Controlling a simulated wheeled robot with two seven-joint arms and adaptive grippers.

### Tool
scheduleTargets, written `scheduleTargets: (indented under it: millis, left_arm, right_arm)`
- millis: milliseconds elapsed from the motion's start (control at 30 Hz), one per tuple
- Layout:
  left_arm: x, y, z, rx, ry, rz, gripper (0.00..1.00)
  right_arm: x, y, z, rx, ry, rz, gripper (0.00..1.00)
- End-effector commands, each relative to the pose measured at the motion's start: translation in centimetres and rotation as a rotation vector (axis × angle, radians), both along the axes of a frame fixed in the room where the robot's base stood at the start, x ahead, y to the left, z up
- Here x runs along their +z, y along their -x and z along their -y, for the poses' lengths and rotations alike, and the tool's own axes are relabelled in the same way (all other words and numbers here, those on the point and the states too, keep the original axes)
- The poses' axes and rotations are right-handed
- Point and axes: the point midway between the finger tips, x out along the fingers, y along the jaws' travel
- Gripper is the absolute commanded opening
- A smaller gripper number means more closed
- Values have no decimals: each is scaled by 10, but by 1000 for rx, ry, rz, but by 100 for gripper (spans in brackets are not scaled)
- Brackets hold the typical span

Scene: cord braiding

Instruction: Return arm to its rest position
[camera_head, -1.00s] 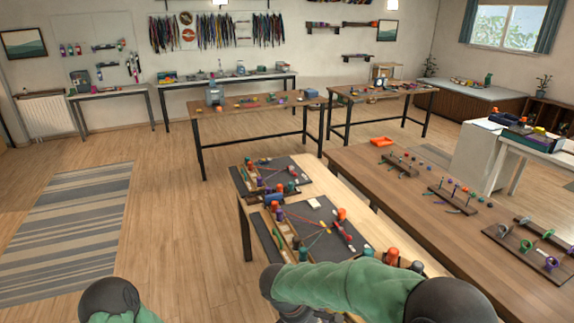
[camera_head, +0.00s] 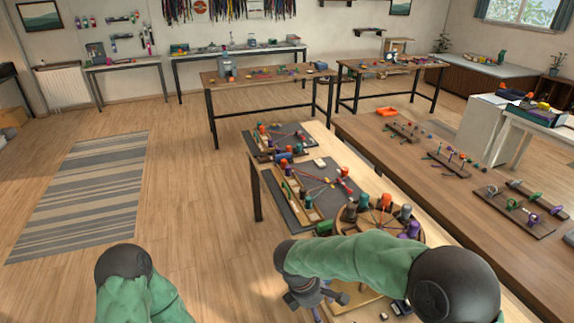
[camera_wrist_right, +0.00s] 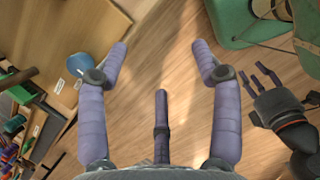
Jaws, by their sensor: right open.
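My right arm, in a green sleeve, crosses the lower right of the head view. Its gripper (camera_head: 332,303) is low in front of the light wooden table's near left edge. In the right wrist view this gripper (camera_wrist_right: 160,50) has its purple fingers wide apart, with nothing between them but floor behind. My left arm (camera_head: 125,268) shows only as a dark joint and green sleeve at the lower left of the head view. A second dark gripper, which I take for my left one (camera_wrist_right: 261,76), shows at the right of the wrist view, fingers spread and empty.
The light wooden table (camera_head: 318,138) carries braiding boards (camera_head: 312,190) and a round wooden disc with colored spools (camera_head: 377,222). A brown table (camera_head: 400,165) with peg racks stands to the right. The floor around the striped rug (camera_head: 85,195) is clear.

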Motion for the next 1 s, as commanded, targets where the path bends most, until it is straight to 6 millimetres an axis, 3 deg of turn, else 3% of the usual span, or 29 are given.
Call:
scheduleTargets:
  millis: [467, 567, 800, 1000]
  left_arm:
    - [0, 0, 0, 0, 0, 0, 40]
    - [0, 0, 0, 0, 0, 1, 40]
    - [0, 0, 0, 0, 0, 0, 40]
    - [0, 0, 0, 0, 0, 0, 40]
  right_arm:
    - [-101, 43, -11, -356, -251, -86, 66]
    - [-131, 60, -14, -522, -330, -109, 66]
    - [-203, 107, -18, -1132, -497, -127, 66]
    - [-239, 135, -1, -1605, -527, -64, 66]
